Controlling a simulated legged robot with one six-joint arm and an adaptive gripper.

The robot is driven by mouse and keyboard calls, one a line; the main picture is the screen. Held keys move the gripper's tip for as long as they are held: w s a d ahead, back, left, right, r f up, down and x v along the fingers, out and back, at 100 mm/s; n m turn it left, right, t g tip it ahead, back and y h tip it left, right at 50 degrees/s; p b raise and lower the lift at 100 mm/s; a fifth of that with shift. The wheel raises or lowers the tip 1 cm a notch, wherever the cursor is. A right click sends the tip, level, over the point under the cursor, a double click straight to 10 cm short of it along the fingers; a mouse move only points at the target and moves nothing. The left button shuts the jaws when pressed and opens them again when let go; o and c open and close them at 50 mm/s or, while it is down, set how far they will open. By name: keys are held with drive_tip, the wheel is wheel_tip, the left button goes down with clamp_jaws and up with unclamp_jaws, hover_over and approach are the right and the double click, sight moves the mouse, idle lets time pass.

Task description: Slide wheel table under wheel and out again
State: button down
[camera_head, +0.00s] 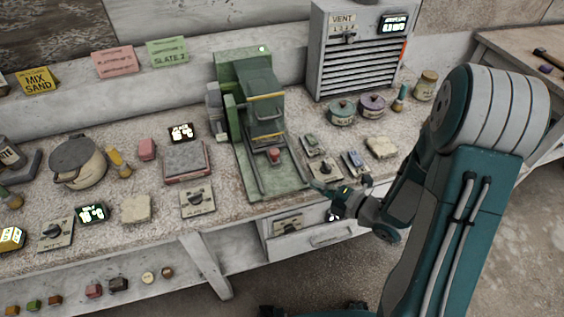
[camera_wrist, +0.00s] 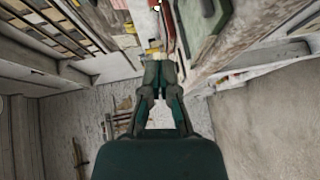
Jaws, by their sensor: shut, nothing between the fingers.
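A green machine (camera_head: 245,70) stands on the stone bench, with a long flat green base (camera_head: 285,186) reaching to the bench's front edge. Yellow-edged bars cross its middle, and a small red block (camera_head: 274,155) sits low between its rails. I cannot clearly tell the wheel from the wheel table. My gripper (camera_head: 322,188) is shut and empty, close to the front right corner of the base; I cannot tell whether it touches. The wrist view shows its fingertips (camera_wrist: 160,68) together, with a green surface (camera_wrist: 198,22) beyond them to the upper right.
Small plates with switches (camera_head: 313,145) lie right of the machine. A grey vent box (camera_head: 352,55) stands behind. A lidded pot (camera_head: 78,163) and a plate with a knob (camera_head: 197,200) are left. A drawer (camera_head: 330,236) is below the bench edge. Open floor lies right.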

sight(276, 149)
drive_tip(key=shift+n+y, duration=0.3)
drive_tip(key=shift+y, duration=0.2)
drive_tip(key=x, duration=0.6)
drive_tip(key=s+a+x, duration=0.1)
drive_tip(key=x, duration=0.2)
drive_tip(key=shift+d, duration=0.1)
drive_tip(key=w, duration=0.1)
drive_tip(key=w+a, duration=0.1)
drive_tip(key=w, duration=0.1)
drive_tip(key=shift+w+f, duration=0.15)
drive_tip(key=shift+w, duration=0.6)
drive_tip(key=w, duration=0.2)
drive_tip(key=w+a, duration=0.1)
drive_tip(key=w, duration=0.1)
drive_tip(key=shift+a, duration=0.1)
drive_tip(key=shift+w, duration=0.25)
